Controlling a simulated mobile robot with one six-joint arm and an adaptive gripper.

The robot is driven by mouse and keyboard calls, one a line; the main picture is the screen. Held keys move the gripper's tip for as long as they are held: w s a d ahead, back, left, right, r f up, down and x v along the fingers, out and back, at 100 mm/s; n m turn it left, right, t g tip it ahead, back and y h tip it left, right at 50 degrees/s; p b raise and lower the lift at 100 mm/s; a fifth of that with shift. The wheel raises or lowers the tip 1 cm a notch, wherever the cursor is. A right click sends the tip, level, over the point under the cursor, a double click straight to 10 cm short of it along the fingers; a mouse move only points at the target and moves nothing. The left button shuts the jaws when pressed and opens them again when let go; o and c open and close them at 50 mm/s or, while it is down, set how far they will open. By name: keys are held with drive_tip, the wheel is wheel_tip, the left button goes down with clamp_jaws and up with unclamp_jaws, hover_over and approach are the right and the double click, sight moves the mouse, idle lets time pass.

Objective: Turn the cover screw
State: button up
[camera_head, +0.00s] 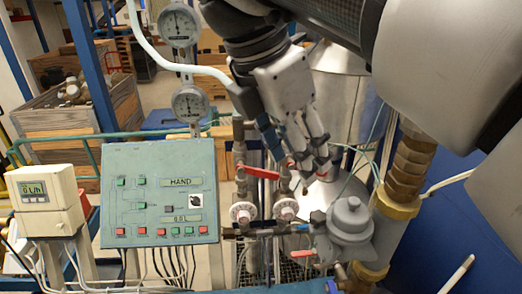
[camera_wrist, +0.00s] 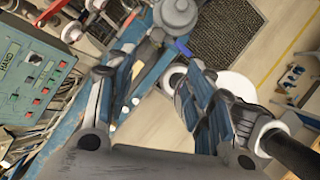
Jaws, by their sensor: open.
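A grey rounded housing (camera_head: 350,222) with a small raised knob (camera_head: 353,203) on top sits on the pipework at the lower right of the head view. It also shows at the top of the wrist view (camera_wrist: 178,14), partly cut off. I cannot tell for sure which part is the cover screw. My gripper (camera_head: 307,168) points down, open and empty, above and to the left of the housing. In the wrist view its two blue-padded fingers (camera_wrist: 150,75) are spread apart, with nothing between them but the bench and floor beyond.
A green control panel (camera_head: 160,192) stands left, beside a white meter box (camera_head: 47,200). A red-handled valve (camera_head: 257,172) and two white handwheels are close to my gripper. A thick brass fitting (camera_head: 408,170) rises right of the housing. Two round gauges (camera_head: 190,103) stand behind.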

drive_tip(key=b, duration=0.3)
approach(316, 216)
drive_tip(key=x, duration=0.8)
drive_tip(key=c, duration=1.1)
